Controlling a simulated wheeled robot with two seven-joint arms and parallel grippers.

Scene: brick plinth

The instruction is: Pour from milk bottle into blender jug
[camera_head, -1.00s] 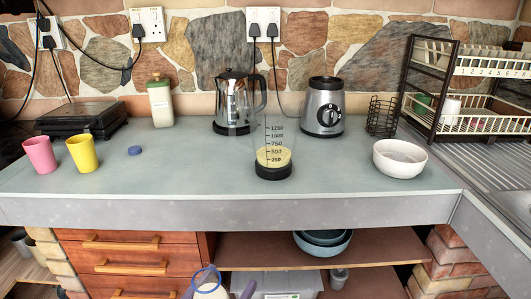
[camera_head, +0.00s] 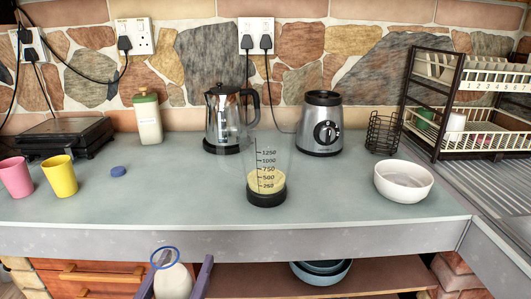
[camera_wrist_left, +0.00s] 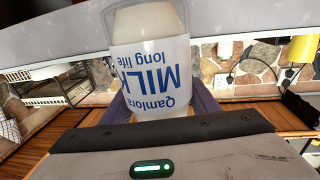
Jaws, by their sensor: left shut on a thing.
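The milk bottle (camera_head: 172,284) is white with an open, blue-ringed mouth. It is low in the head view, in front of the counter's front edge. My left gripper (camera_head: 178,276) is shut on it, with a purple finger on each side. In the left wrist view the bottle (camera_wrist_left: 152,65) fills the middle, its blue "MILK" label upside down. The clear blender jug (camera_head: 268,160) stands upright on the counter, with pale yellow contents near its 500 mark. The bottle is apart from the jug, nearer me and to its left. My right gripper is not in view.
A blue cap (camera_head: 118,171) lies on the counter (camera_head: 180,205). Yellow (camera_head: 60,177) and pink (camera_head: 16,178) cups stand left, a white bowl (camera_head: 403,182) right. A kettle (camera_head: 226,118) and blender base (camera_head: 321,125) stand behind the jug.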

